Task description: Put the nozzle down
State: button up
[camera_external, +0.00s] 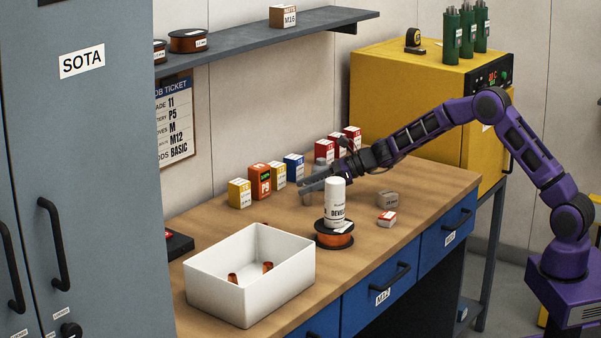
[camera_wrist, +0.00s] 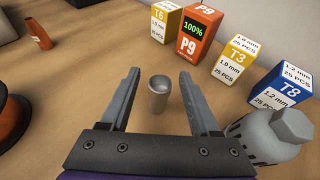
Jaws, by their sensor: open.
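A small grey nozzle (camera_wrist: 158,96), a hollow cup-like piece, stands upright on the wooden bench between my fingers in the wrist view. It looks apart from both fingers, with a gap on each side. My gripper (camera_wrist: 158,98) is open around it, low over the bench. In the external view my gripper (camera_external: 312,186) reaches in from the right, behind the white canister (camera_external: 335,202). There the nozzle is small and hard to make out by the fingers.
A row of small boxes (camera_wrist: 195,35) stands just beyond the fingers. A grey hex-topped part (camera_wrist: 268,137) is close by my right finger. A copper spool (camera_external: 334,235) sits under the canister. A white bin (camera_external: 215,292) holds copper pieces.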

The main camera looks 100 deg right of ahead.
jog(key=shift+r, duration=0.1)
jog(key=shift+s+r, duration=0.15)
jog(key=shift+r, duration=0.05)
jog(key=v, duration=1.1)
jog(key=shift+s+p, duration=0.35)
